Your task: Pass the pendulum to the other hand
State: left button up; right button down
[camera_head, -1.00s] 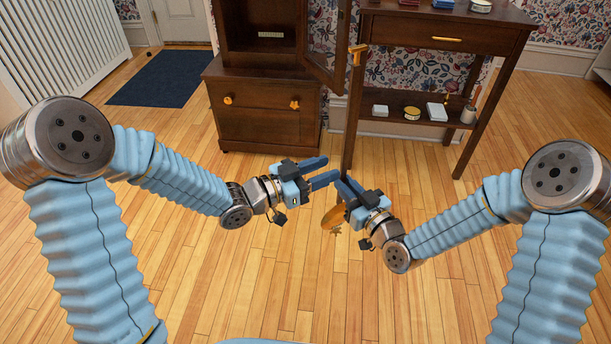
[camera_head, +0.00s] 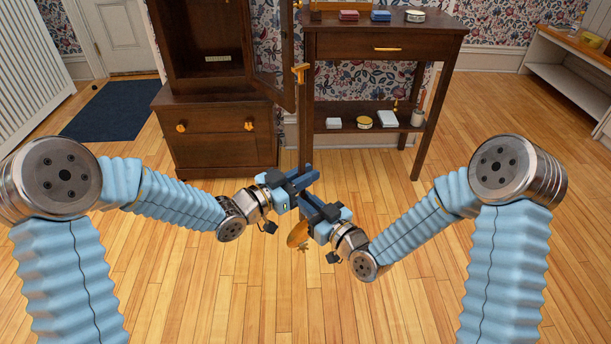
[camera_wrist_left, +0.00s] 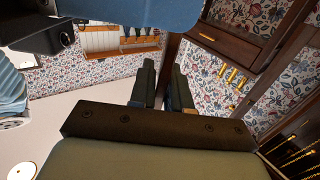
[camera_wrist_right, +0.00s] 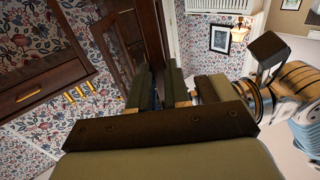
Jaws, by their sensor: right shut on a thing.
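The pendulum has a long dark rod (camera_head: 304,125), a gold top piece (camera_head: 300,74) and a round gold bob (camera_head: 298,235). It hangs nearly upright. My right gripper (camera_head: 308,203) is shut on the lower rod, just above the bob. My left gripper (camera_head: 306,177) is just above the right one, with its fingers open at the rod. In the left wrist view its two fingers (camera_wrist_left: 164,86) stand a little apart with the rod at the gap. In the right wrist view the right fingers (camera_wrist_right: 161,86) flank the rod. The exact left contact is hidden.
A dark wooden cabinet (camera_head: 222,150) with an open glazed door (camera_head: 272,50) stands behind the grippers. A dark side table (camera_head: 390,44) to its right holds small boxes and tins. A blue mat (camera_head: 112,110) lies at the left. The near floor is clear.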

jog(key=shift+w+r, duration=0.1)
jog(key=c, duration=1)
grip_release()
jog(key=v, duration=0.7)
jog(key=s+d+f+m+g+h, duration=0.1)
jog(key=s+f+m+g+h, duration=0.15)
jog(key=f, duration=0.65)
jog(key=s+d+f+m+g+h, duration=0.2)
jog(key=s+f+g, duration=0.15)
jog(key=f, duration=0.45)
jog(key=s+d+f+m+g+h, duration=0.1)
jog(key=s+f+m+g+h, duration=0.1)
jog(key=s+f+m+g, duration=0.2)
jog(key=s+f+g, duration=0.3)
jog(key=s+f, duration=0.2)
jog(key=s, duration=0.1)
jog(key=shift+s+d+f+m+g, duration=0.25)
jog(key=shift+s+d+m+g, duration=0.05)
jog(key=shift+s+d+m, duration=0.1)
